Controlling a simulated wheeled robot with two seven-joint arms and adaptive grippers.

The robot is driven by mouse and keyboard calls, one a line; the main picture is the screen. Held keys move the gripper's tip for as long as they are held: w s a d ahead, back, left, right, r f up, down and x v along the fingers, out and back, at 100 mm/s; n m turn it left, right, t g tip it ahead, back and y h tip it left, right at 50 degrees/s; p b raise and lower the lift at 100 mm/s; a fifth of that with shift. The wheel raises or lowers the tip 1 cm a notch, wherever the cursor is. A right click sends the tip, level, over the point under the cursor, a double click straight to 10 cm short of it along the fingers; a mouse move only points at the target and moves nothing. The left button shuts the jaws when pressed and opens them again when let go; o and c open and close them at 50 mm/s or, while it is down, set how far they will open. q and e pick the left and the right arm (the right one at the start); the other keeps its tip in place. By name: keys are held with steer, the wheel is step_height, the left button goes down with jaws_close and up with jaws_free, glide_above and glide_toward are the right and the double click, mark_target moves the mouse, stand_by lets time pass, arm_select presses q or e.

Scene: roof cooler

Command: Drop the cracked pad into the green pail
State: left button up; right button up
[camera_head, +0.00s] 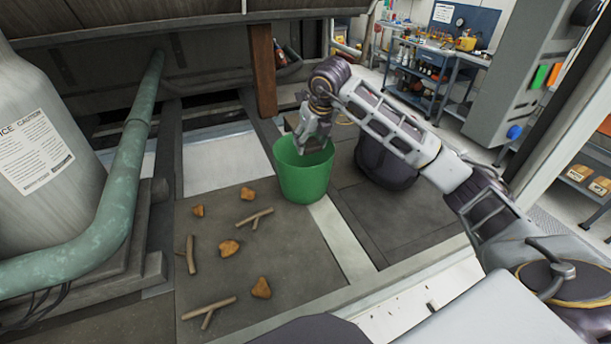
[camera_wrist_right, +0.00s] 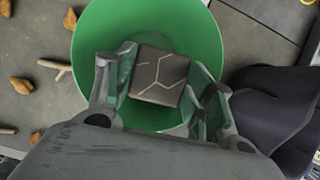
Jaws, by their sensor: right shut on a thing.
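The cracked pad (camera_wrist_right: 160,76) is a dark grey-brown square block with pale crack lines. My right gripper (camera_wrist_right: 160,88) is shut on it, with one finger on each side. The green pail (camera_head: 303,180) stands upright on the floor in the head view. In the wrist view the pail (camera_wrist_right: 95,35) lies round and behind the pad, so the pad is over its opening. In the head view my right gripper (camera_head: 313,143) is at the pail's mouth and largely hides the pad. My left gripper is not in view.
Brown leaves (camera_head: 229,248) and forked twigs (camera_head: 256,217) lie on the floor left of the pail. A large grey tank (camera_head: 40,120) and a green pipe (camera_head: 125,185) stand at the left. A wooden post (camera_head: 263,70) rises behind the pail.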

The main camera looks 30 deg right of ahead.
steer(key=shift+f, duration=0.15)
steer(key=o, duration=0.8)
steer(key=shift+c, duration=0.2)
steer(key=o, duration=0.4)
steer(key=shift+c, duration=0.2)
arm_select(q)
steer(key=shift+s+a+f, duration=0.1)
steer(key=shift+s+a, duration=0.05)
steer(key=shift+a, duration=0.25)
arm_select(e)
steer(key=v, duration=1.2)
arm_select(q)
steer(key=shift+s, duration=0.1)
arm_select(e)
steer(key=shift+s+f, duration=0.1)
steer(key=shift+s, duration=0.05)
